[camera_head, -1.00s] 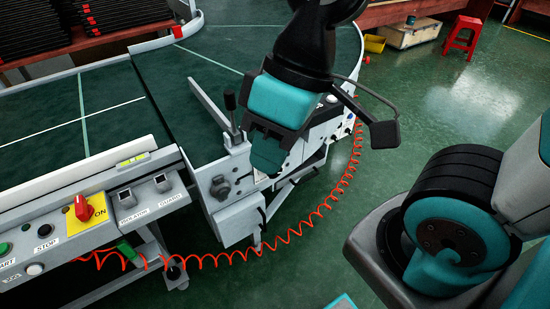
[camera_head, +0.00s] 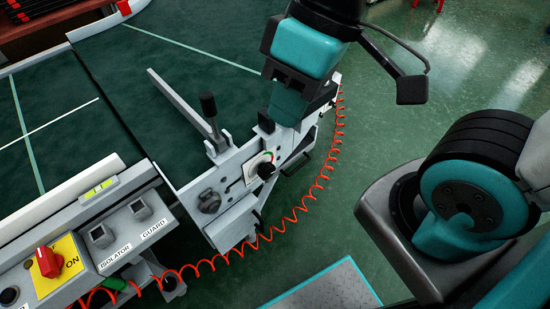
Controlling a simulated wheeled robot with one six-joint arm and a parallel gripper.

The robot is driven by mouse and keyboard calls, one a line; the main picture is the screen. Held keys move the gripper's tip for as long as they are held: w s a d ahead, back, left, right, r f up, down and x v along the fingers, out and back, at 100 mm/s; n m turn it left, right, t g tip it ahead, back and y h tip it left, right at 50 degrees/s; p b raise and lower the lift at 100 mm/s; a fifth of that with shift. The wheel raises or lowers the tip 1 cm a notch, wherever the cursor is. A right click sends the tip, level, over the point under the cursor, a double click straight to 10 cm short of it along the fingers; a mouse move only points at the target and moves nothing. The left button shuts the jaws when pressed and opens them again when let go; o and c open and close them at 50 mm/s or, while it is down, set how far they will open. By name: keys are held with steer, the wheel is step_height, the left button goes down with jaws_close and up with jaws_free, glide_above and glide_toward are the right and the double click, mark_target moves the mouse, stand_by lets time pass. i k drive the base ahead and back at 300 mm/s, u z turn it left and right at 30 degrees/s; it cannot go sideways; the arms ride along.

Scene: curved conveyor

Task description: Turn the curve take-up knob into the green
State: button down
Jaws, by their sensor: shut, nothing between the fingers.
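The take-up knob (camera_head: 266,170) is a small black knob on the grey side plate of the curved conveyor. Behind it is a pale dial plate (camera_head: 253,168) with a green band and some red along its upper edge. I cannot tell exactly where the knob's pointer stands. My gripper (camera_head: 285,118) has its teal fingers shut and empty. In the picture it is above and slightly right of the knob, apart from it, and the knob is uncovered.
A dark grey fitting (camera_head: 208,200) sits left of the dial. A black-handled lever (camera_head: 208,104) stands above the side plate. An orange coiled cable (camera_head: 305,206) hangs along the front. A red switch (camera_head: 47,262) on yellow is at the lower left. Green floor is open at right.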

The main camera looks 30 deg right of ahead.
mark_target(266, 171)
steer(key=u, duration=1.2)
steer(key=k, duration=1.05)
steer(key=z, duration=1.25)
steer(key=i, duration=0.5)
